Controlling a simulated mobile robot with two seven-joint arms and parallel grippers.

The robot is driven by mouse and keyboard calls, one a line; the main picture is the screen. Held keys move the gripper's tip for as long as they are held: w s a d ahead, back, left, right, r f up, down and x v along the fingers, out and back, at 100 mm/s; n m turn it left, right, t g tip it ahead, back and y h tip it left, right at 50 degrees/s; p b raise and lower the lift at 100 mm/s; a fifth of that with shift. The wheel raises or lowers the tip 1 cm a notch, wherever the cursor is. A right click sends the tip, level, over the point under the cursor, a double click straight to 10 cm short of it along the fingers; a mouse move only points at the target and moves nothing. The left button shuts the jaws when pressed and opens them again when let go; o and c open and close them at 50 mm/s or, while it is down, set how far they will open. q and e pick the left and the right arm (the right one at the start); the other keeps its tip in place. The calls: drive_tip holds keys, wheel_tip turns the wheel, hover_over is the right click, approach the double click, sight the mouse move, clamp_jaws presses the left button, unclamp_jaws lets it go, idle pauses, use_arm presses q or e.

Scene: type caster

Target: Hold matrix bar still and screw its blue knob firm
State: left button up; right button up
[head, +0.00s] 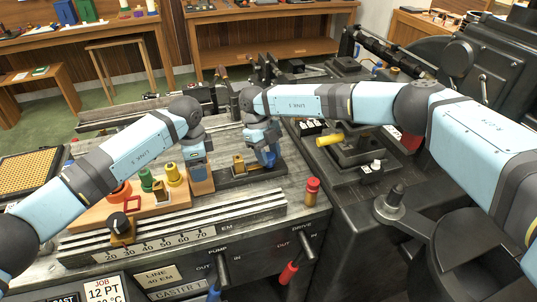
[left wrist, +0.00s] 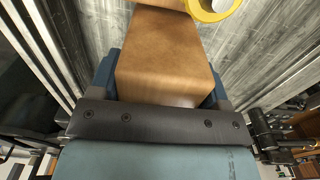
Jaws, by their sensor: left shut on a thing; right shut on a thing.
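My left gripper (head: 198,163) points down and is shut on a brown block (head: 202,183). The block fills the space between its fingers in the left wrist view (left wrist: 160,60). The block stands at the left end of a dark, low bar (head: 240,180), which I take as the matrix bar; I cannot tell whether they are joined. A small brass piece (head: 238,163) sits on the bar. My right gripper (head: 266,158) points down at the bar's right part and is shut. The blue knob is not clearly distinguishable from the blue fingers there.
Left of the bar is a wooden board (head: 90,217) with red (head: 119,190), green (head: 146,180) and yellow (head: 173,175) knobs. A scale rail (head: 180,228) runs in front. A red-topped brass peg (head: 312,190) stands right. A machine with a yellow handle (head: 329,140) is beyond.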

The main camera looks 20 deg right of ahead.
drive_tip(key=shift+r+m, duration=0.1)
drive_tip(key=shift+m, duration=0.2)
drive_tip(key=o, duration=0.9)
drive_tip(key=shift+o, duration=0.2)
drive_tip(key=v, duration=1.2)
drive_tip(key=shift+d, duration=0.15)
drive_tip(key=shift+w, duration=0.1)
